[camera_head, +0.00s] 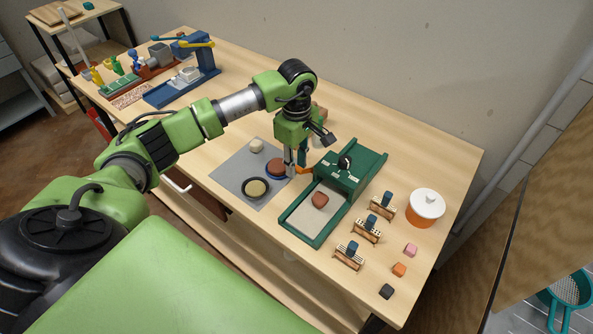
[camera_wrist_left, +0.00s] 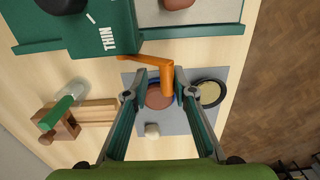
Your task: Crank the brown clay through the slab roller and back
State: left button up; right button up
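The green slab roller (camera_head: 345,174) stands on the table, its pale bed running towards the front. The brown clay (camera_head: 320,200) is a rounded lump on that bed, in front of the roller housing; its edge shows at the top of the left wrist view (camera_wrist_left: 178,3). The orange crank (camera_head: 305,171) sticks out from the roller's left side. My left gripper (camera_head: 296,168) is at the crank, pointing down. In the left wrist view its fingers (camera_wrist_left: 158,95) are apart with the orange crank (camera_wrist_left: 167,78) between them, nearer the right finger. My right gripper is not in view.
Left of the roller, a grey mat (camera_head: 232,172) holds a reddish-brown disc, a black-rimmed dish (camera_head: 255,188) and a pale lump (camera_head: 256,146). Right are small wooden stands (camera_head: 366,230), coloured blocks (camera_head: 399,269) and a white-lidded orange pot (camera_head: 425,207). A blue press (camera_head: 190,82) stands far left.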

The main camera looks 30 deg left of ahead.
pick_arm(q)
jog(key=shift+w+d+r, duration=0.1)
jog(key=shift+w+r, duration=0.45)
jog(key=shift+w, duration=0.3)
jog(key=shift+w+r+b, duration=0.3)
jog(key=shift+w, duration=0.4)
jog(key=shift+w+r+b, duration=0.25)
jog(key=shift+w+b, duration=0.05)
jog(key=shift+w, duration=0.35)
